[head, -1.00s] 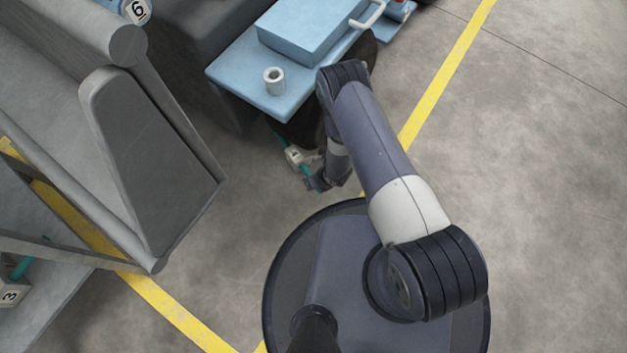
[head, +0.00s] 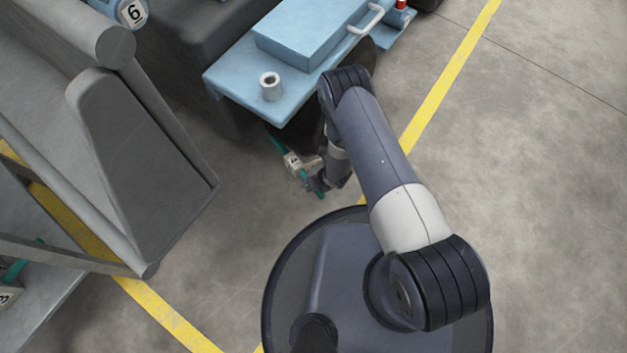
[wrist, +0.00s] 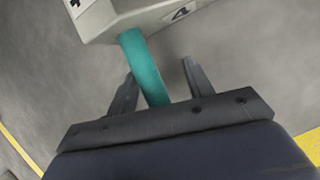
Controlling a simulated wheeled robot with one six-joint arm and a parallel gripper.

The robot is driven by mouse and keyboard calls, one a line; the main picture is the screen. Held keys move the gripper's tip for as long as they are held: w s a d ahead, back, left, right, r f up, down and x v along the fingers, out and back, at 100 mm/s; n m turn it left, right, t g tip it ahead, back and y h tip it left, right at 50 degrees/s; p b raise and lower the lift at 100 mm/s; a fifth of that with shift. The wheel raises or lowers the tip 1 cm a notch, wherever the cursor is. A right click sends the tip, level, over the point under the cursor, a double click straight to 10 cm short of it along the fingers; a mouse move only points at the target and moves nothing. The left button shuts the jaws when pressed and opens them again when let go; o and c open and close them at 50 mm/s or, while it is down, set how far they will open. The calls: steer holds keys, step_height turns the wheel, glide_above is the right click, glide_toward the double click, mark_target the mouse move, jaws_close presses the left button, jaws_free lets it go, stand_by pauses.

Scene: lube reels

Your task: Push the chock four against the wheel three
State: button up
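Chock four (head: 293,162) is a pale block with a teal handle, on the floor below the blue deck's near corner in the head view. In the wrist view chock four (wrist: 150,14) fills the top, marked "4", and its teal handle (wrist: 141,60) runs down between my fingers. My gripper (wrist: 160,78) is open around the handle, with a visible gap on the right side. In the head view my gripper (head: 310,181) is just below the block. A dark wheel (head: 303,132) sits mostly hidden under the blue deck; no number shows on it.
The blue deck (head: 228,80) carries a box and a small metal cup (head: 270,86). A grey metal frame (head: 140,170) stands to the left. Another block marked "3" (head: 5,297) is at the lower left edge. Open floor lies to the right, crossed by a yellow line (head: 445,90).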

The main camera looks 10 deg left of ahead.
steer(key=p+v, duration=0.4)
steer(key=v, duration=0.6)
steer(key=shift+d+r+p, duration=0.15)
steer(key=shift+r+p, duration=0.15)
steer(key=shift+r, duration=0.05)
steer(key=b+x, duration=0.1)
steer(key=x, duration=0.2)
steer(key=b+x, duration=0.2)
steer(key=x, duration=0.2)
steer(key=b+x, duration=0.1)
steer(key=x, duration=0.3)
steer(key=shift+s+b, duration=0.3)
steer(key=shift+b, duration=0.05)
steer(key=shift+r, duration=0.1)
